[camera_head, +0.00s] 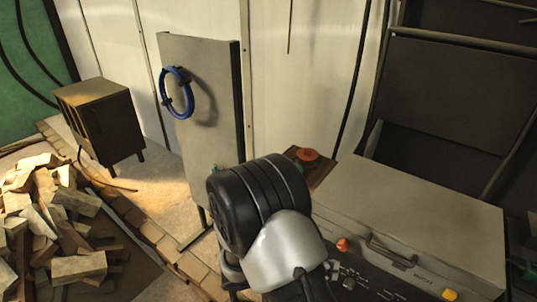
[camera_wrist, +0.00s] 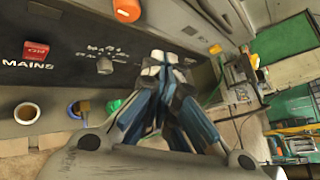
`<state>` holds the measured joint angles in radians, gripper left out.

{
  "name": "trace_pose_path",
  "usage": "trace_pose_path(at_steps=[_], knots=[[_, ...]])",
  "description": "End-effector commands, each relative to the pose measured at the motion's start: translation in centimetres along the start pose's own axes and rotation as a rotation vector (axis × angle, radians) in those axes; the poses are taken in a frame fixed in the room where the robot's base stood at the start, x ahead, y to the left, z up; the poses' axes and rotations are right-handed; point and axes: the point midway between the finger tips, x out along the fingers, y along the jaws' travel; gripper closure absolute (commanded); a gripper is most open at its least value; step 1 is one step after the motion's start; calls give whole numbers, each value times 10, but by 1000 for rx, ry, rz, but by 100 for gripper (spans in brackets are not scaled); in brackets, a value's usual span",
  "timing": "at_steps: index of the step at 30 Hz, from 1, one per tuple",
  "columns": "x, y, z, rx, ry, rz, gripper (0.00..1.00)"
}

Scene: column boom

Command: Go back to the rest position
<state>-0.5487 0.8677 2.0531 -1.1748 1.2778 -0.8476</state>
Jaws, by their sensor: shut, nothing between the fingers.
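My gripper (camera_wrist: 163,62) shows in the wrist view with its two blue-and-grey fingers drawn together at white tips. It is shut and empty, in front of a dark control panel (camera_wrist: 70,60). In the head view my black and silver arm joints fill the lower middle, and the gripper itself cannot be made out behind them. The panel (camera_head: 352,280) partly shows there to the right of my arm.
A grey case (camera_head: 415,215) stands right of my arm.

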Motion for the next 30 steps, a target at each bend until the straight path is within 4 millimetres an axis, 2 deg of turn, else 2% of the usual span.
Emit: trace_pose_path(at_steps=[1, 6, 15, 24, 30], knots=[[-2, -20, 13, 116, 66, -16, 100], [-10, -80, 33, 500, 289, -81, 100], [-40, -168, 41, 1178, 674, -205, 100], [-87, -224, 39, 1831, 1077, -327, 100], [-116, -243, 42, 2159, 1324, -386, 100]])
